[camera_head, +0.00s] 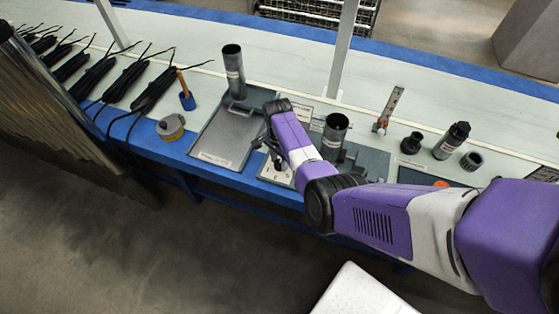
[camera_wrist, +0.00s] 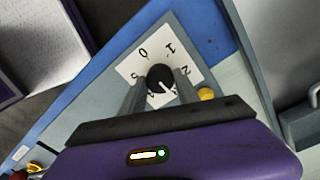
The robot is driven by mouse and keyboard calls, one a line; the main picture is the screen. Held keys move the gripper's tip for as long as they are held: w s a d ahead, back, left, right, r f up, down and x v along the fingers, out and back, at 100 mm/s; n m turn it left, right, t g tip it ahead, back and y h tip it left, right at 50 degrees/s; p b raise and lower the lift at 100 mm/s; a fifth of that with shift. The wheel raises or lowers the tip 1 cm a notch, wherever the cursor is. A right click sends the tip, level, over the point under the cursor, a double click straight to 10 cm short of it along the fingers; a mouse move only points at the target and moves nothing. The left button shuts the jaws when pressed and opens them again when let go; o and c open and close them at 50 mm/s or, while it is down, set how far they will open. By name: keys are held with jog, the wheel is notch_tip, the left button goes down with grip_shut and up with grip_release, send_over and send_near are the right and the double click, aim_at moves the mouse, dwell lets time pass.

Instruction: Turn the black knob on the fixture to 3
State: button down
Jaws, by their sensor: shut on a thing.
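The black knob (camera_wrist: 160,78) sits on a white dial plate (camera_wrist: 128,68) in the wrist view. I can read 0, 1, 2 and 5 around it; the lower part of the dial is hidden behind my gripper. A pale mark on the knob points to the picture's lower right, below the 2. My gripper (camera_wrist: 159,85) has one finger on each side of the knob and is shut on it. In the head view my gripper (camera_head: 276,158) is over the small fixture panel (camera_head: 275,177) at the bench's front edge; the knob is too small to make out there.
A yellow button (camera_wrist: 206,94) is close by my right finger. A grey tray (camera_head: 222,140) with an upright tube (camera_head: 234,72) stands left of the panel. Another tube (camera_head: 335,130) stands just right of my wrist. Black fittings (camera_head: 452,140) are further right.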

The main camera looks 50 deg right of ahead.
aim_at(279, 162)
dwell(0.3)
jog(key=c, duration=0.9)
grip_release()
notch_tip(279, 162, up, 8)
jog(key=shift+w+f+p, duration=0.1)
jog(key=shift+p, duration=0.25)
